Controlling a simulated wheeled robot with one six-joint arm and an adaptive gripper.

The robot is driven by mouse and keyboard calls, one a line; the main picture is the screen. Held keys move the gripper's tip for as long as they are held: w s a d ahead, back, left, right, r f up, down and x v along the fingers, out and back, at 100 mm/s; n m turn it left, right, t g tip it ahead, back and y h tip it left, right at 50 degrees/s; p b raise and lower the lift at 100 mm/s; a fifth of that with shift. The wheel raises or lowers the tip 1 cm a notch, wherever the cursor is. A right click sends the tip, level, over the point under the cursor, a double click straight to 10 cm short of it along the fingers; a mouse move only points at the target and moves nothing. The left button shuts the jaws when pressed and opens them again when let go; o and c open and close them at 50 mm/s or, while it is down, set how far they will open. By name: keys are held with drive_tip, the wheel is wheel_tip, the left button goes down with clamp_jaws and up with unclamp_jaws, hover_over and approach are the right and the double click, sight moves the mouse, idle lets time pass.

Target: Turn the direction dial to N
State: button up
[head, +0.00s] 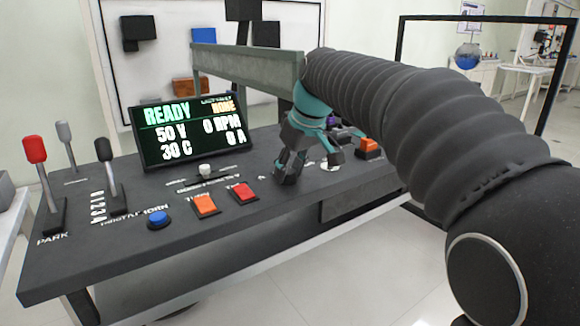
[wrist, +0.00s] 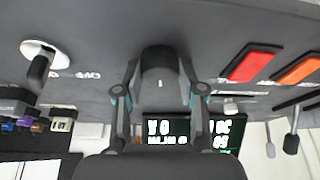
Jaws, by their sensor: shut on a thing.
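My gripper (head: 288,165) reaches down to the dark console top, right of the display. In the wrist view my gripper (wrist: 160,95) has one finger on each side of a dark round knob, which appears to be the direction dial (wrist: 157,66). The fingers are shut on this knob. A small white mark shows on the knob's near side. No letters around it can be read, so its setting cannot be told. In the head view my gripper hides most of the knob.
The display (head: 185,130) reads READY, 50 V, 30 C, 0 RPM, 0 A. Beside the gripper are red (head: 243,193) and orange (head: 205,206) buttons and a knob on a white disc (wrist: 38,50). A blue button (head: 158,219) and red-topped lever (head: 36,150) stand left.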

drive_tip(key=shift+m+t, duration=0.3)
drive_tip(key=shift+m, duration=0.3)
drive_tip(key=o, duration=1.1)
drive_tip(key=shift+o, duration=0.2)
drive_tip(key=v, duration=1.2)
drive_tip(key=shift+a, duration=0.2)
